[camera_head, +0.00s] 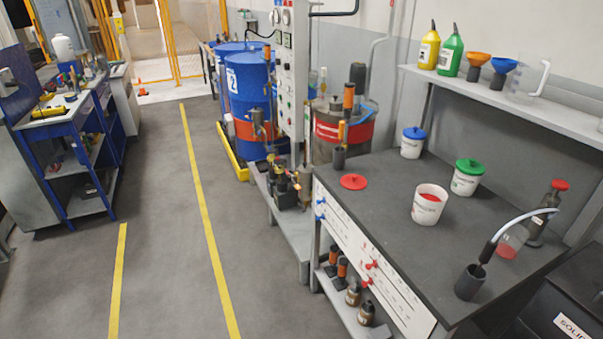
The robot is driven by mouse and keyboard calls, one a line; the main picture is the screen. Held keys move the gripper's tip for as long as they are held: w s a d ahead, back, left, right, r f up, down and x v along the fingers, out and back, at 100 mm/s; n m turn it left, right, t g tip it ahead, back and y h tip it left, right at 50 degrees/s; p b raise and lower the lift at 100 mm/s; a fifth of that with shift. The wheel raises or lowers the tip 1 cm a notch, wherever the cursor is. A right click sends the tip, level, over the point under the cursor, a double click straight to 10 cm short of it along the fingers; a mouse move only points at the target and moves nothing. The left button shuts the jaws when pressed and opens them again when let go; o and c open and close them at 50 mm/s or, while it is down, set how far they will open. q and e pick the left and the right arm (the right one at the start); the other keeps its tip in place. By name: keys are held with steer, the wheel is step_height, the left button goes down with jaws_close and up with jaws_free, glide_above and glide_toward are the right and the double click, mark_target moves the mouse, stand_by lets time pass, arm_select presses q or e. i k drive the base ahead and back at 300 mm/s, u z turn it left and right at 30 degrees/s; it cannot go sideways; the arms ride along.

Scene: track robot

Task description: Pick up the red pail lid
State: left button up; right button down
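The red pail lid (353,181) lies flat on the dark grey bench top (385,215), near its far left corner. A small knob stands up from its middle. Nothing touches it from above. An open white pail (427,205) with red contents stands to its right on the same bench. Neither of my grippers shows in the head view.
On the bench, a white pail with a blue lid (412,143) and one with a green lid (467,177) stand behind. A dark holder with a hose (470,283) is at the front right. A shelf (500,95) hangs above. The floor (165,230) at left is clear.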

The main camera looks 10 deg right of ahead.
mark_target(350, 182)
steer(key=u, duration=0.15)
steer(key=i, duration=1.1)
steer(key=z, duration=0.2)
